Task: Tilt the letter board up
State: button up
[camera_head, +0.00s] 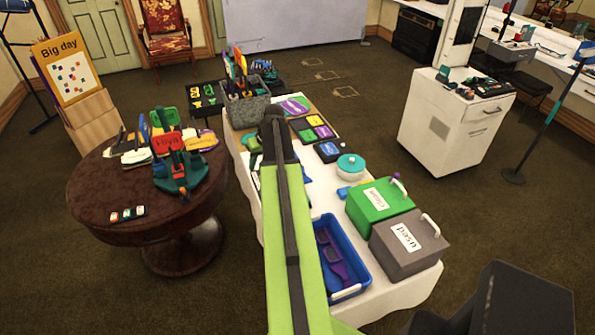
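No thing in view is clearly marked as the letter board. An orange-framed board reading "Big day" (68,70), with coloured squares on white, leans upright on a wooden stand at the left. Flat panels with coloured shapes (293,108) lie at the far end of the white-clothed table. My green arm reaches forward over this table, and its dark end, my gripper (273,115), is beside the flat panels, well to the right of the "Big day" board. The fingers are too dark and small to tell open from shut. My arm hides part of the table.
The white-clothed table (388,300) holds a blue bin (352,290), a green box (380,207), a grey box (408,243) and a round teal-lidded tin (350,165). A round brown table (90,205) stands left. A white cabinet (440,135) stands right, with open floor between.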

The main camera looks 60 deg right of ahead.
jog(key=s+d+m+t+h, duration=0.1)
jog(key=s+d+m, duration=0.1)
jog(key=s+d, duration=1.3)
jog(key=b+x, duration=0.5)
jog(key=x, duration=0.1)
jog(key=w+d+b+x, duration=0.1)
jog(key=b+x, duration=0.4)
jog(key=x, duration=0.1)
jog(key=w+d+r+b+x, duration=0.1)
jog(key=b+x, duration=0.5)
jog(key=shift+d, duration=0.15)
jog(key=shift+w+r, duration=0.1)
jog(key=shift+r, duration=0.1)
grip_shut()
